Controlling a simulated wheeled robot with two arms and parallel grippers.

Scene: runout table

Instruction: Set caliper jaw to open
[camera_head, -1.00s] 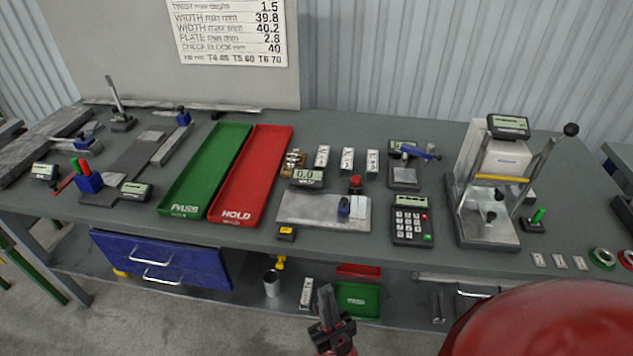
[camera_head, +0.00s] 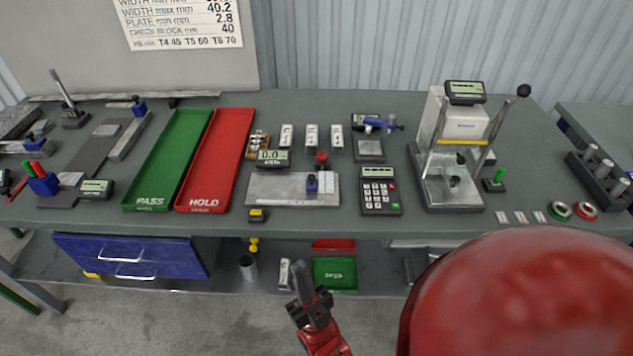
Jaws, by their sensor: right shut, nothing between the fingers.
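The likely caliper is a flat metal gauge plate (camera_head: 272,187) on the bench, with a small display (camera_head: 272,156) reading 0.0 at its back edge. A blue slider block (camera_head: 311,184) stands on the plate's right part, and a red knob (camera_head: 321,158) stands behind it. Whether its jaw is open or shut is too small to tell. My right gripper (camera_head: 301,278) is shut and empty, in front of the bench edge and apart from the gauge. My left gripper is out of view.
A green PASS tray (camera_head: 168,160) and a red HOLD tray (camera_head: 216,160) lie left of the gauge. A keypad (camera_head: 380,196) and a lever press (camera_head: 455,190) stand to its right. A yellow-black block (camera_head: 257,215) sits near the front edge. Blue drawers (camera_head: 130,257) hang below.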

